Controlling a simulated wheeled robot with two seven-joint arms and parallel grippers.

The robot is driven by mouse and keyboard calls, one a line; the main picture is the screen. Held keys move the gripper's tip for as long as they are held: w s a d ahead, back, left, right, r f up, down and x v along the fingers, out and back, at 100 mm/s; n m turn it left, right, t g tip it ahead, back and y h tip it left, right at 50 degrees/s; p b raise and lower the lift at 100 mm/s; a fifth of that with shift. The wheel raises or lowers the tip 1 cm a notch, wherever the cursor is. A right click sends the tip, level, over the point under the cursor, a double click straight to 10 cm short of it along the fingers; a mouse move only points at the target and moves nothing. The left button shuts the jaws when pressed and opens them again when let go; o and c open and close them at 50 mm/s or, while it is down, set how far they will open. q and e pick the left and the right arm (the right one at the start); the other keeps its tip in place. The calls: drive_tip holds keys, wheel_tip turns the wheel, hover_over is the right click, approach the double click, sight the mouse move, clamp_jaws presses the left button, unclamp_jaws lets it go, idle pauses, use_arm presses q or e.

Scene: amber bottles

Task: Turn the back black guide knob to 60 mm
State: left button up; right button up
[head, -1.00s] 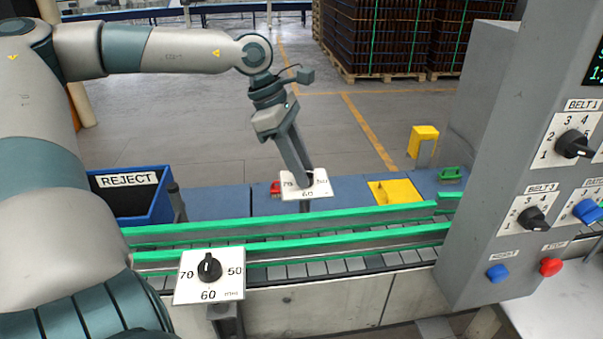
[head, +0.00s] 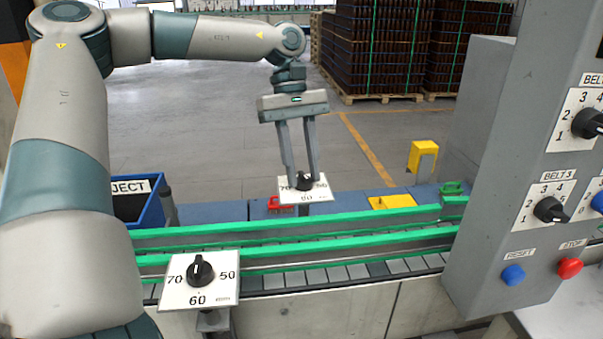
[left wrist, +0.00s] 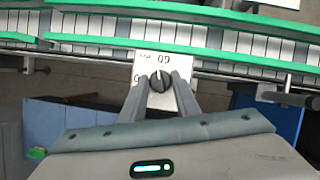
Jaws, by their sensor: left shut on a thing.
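The back black guide knob (head: 304,181) sits on a white dial plate (head: 318,192) beyond the far green guide rail; the plate reads 70, 60 and 50. My left gripper (head: 304,184) comes down from above with its two fingers around this knob, shut on it. In the left wrist view the knob (left wrist: 160,82) is between the fingertips, and 60 shows on the plate beside it. The knob's exact pointer direction is hard to tell. The front guide knob (head: 200,271) stands on its own plate at the near side. My right gripper is out of view.
Two green guide rails (head: 290,250) run along the conveyor between the knobs. A grey control panel (head: 490,190) with dials and buttons stands at the right. A blue reject bin (head: 152,207) is at the left, and a yellow post (head: 422,156) is behind.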

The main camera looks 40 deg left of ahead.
use_arm(q)
drive_tip(key=shift+w+m+g+b, duration=0.1)
drive_tip(key=shift+m+g+b, duration=0.3)
drive_tip(key=shift+m, duration=1)
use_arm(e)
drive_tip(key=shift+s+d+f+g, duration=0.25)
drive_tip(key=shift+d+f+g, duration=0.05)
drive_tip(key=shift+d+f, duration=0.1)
use_arm(q)
drive_tip(key=shift+y, duration=0.3)
drive_tip(key=o, duration=1)
drive_tip(key=shift+r, duration=0.1)
